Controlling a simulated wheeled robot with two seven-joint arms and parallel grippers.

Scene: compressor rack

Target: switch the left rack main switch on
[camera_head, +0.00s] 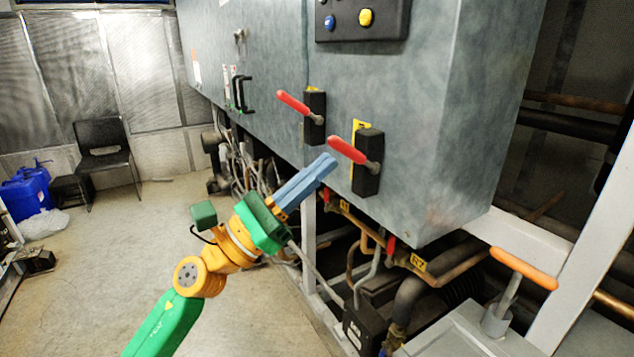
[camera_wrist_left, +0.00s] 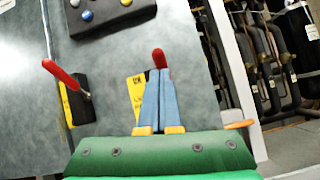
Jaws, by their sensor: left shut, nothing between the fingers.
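Two rack switches with red lever handles sit on the grey cabinet front. The left switch's red handle (camera_head: 294,103) slants up and left from its black base (camera_head: 315,108). The right switch's red handle (camera_head: 347,150) slants the same way from its black base (camera_head: 367,172). In the left wrist view the left handle (camera_wrist_left: 62,75) is clear, and the right handle (camera_wrist_left: 159,57) shows just beyond my fingertips, its base hidden. My left gripper (camera_head: 329,161) is shut and empty, its blue fingers just below the right handle; I cannot tell if they touch. My right gripper is not in view.
A black button panel (camera_head: 362,20) is above the switches. Pipes with red valve levers (camera_head: 391,247) run below the cabinet. An orange-handled lever (camera_head: 524,268) stands at the lower right.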

